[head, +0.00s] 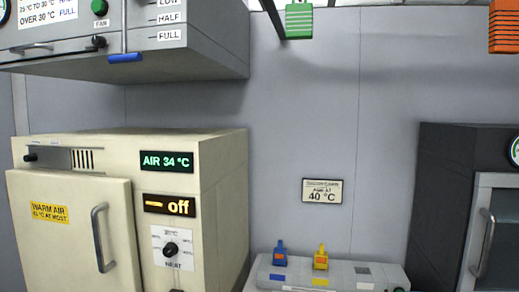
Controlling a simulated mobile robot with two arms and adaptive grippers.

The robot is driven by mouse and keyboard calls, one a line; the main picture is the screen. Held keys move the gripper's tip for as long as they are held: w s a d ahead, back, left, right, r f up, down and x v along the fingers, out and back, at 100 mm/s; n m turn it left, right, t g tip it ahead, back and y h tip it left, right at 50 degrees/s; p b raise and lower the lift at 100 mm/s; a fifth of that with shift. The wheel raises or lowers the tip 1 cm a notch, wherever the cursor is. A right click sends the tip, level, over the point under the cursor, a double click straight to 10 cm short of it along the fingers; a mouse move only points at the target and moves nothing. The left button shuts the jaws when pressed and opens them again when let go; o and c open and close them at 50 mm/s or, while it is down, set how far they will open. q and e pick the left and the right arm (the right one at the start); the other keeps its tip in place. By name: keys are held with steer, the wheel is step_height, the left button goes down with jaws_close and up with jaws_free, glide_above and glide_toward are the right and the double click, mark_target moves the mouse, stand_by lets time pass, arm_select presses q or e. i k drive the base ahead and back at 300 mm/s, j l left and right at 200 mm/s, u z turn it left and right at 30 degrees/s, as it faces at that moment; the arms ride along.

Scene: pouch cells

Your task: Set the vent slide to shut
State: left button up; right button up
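The cream warm-air cabinet (222,165) stands at the lower left in the head view. Near its top left is a grey vent slide plate (52,157) with a black knob (30,157) at the plate's left end. Dark vertical vent slots (82,159) show uncovered at the plate's right, so this vent looks at least partly open. Any small shut or open marking there is too small to read. I cannot make out either of my grippers in this view.
A grey unit (190,62) overhangs at upper left, with LOW, HALF and FULL labels and a blue handle (125,57). The cabinet door handle (103,238) sticks out. A bench device (340,272) and a dark cabinet (445,190) stand right. Green (299,20) and orange (504,27) ribbed blocks show above.

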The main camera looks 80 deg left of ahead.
mark_target(57, 158)
steer(key=u, duration=4.1)
